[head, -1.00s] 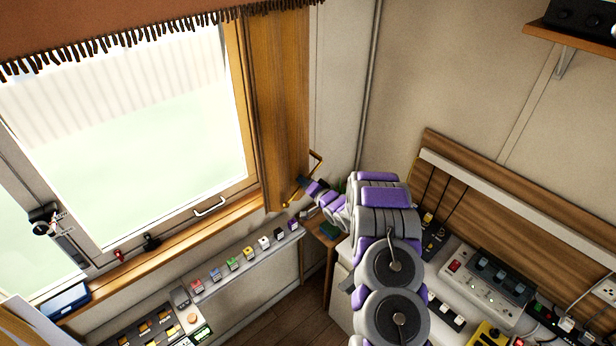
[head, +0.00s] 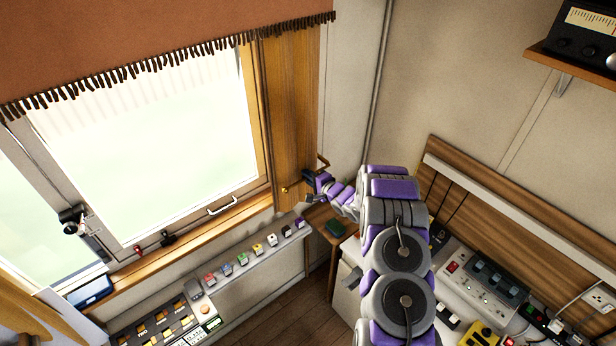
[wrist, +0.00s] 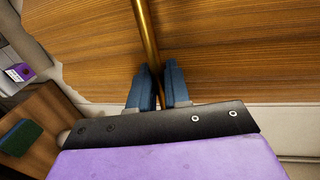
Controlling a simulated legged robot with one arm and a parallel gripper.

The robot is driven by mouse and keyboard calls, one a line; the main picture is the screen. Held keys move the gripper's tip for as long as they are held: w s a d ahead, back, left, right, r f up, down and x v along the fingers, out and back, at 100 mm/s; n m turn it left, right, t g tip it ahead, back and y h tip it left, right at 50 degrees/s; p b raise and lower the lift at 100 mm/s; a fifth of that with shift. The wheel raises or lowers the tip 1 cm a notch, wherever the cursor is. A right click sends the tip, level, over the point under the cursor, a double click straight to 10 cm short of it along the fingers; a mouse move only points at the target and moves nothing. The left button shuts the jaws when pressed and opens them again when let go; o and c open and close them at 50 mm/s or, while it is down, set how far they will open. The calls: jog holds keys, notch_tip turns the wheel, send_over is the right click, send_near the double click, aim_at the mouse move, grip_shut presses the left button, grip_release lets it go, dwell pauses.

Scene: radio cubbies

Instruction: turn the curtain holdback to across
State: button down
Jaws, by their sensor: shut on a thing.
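The curtain holdback is a thin brass bar in front of the brown curtain-like panel (head: 288,110) right of the window. In the head view its bent upper part (head: 323,162) and its yellow tip (head: 285,189) show on either side of my gripper (head: 308,181), which hides its middle. In the wrist view the brass bar (wrist: 147,35) runs down between the two blue fingers of my gripper (wrist: 161,88). The fingers are shut on the bar, with wood-grained surface behind it.
A narrow shelf (head: 236,268) with several small coloured blocks runs below the window sill (head: 185,237). A desk with switch boxes and a power strip (head: 487,280) is at the right. A dark green item (head: 335,229) lies on a small wooden surface below my gripper.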

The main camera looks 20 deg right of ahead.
jog(key=shift+d, duration=0.1)
jog(key=c, duration=1.4)
grip_release()
jog(key=shift+o, duration=0.5)
jog(key=shift+d, duration=0.2)
jog(key=b+v, duration=0.2)
jog(key=v, duration=1.5)
jog(key=shift+b, duration=0.35)
jog(key=shift+d, duration=0.1)
